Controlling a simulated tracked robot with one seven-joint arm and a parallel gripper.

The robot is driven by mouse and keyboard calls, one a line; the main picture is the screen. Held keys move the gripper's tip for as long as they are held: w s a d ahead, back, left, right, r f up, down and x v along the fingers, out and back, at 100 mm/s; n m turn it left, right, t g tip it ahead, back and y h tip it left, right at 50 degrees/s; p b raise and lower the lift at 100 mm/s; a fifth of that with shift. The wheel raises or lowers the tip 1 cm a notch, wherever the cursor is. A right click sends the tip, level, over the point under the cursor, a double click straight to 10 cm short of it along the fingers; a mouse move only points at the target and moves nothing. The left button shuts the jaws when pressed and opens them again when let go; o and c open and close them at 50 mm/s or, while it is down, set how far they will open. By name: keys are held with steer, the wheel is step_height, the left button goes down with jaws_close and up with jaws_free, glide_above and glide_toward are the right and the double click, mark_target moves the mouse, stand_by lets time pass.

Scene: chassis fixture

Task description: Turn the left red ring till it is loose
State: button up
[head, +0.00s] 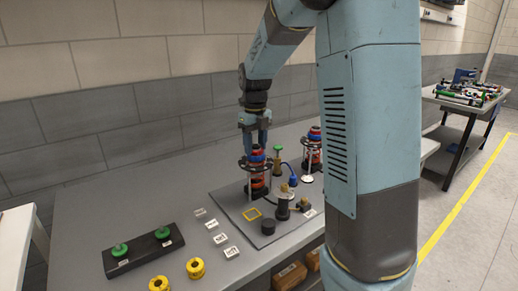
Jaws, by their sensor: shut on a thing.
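The left red ring (257,158) sits near the top of the left caged stand (246,186), close to a blue part. My gripper (257,148) points straight down over this stand. Its fingers are closed around the top of the stack, at the ring. The fingers and the small scale partly hide the ring, so its exact seating cannot be told. A second, similar stand (312,155) with a red and blue top is to the right, partly behind my arm.
The stands share a grey plate (226,207) with a green-topped valve (278,160), a blue part (293,181) and brass fittings (283,203). A black block (144,254) with green knobs, yellow rings (195,268) and white labels lie front left. The table's back left is clear.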

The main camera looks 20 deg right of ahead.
steer(key=n, duration=0.4)
steer(key=shift+d, duration=0.15)
steer(key=n, duration=1)
steer(key=shift+w+r, duration=0.1)
steer(key=shift+r, duration=0.1)
steer(key=o, duration=0.8)
steer(key=shift+w+f, duration=0.1)
steer(key=shift+f, duration=0.1)
steer(key=shift+r, duration=3.5)
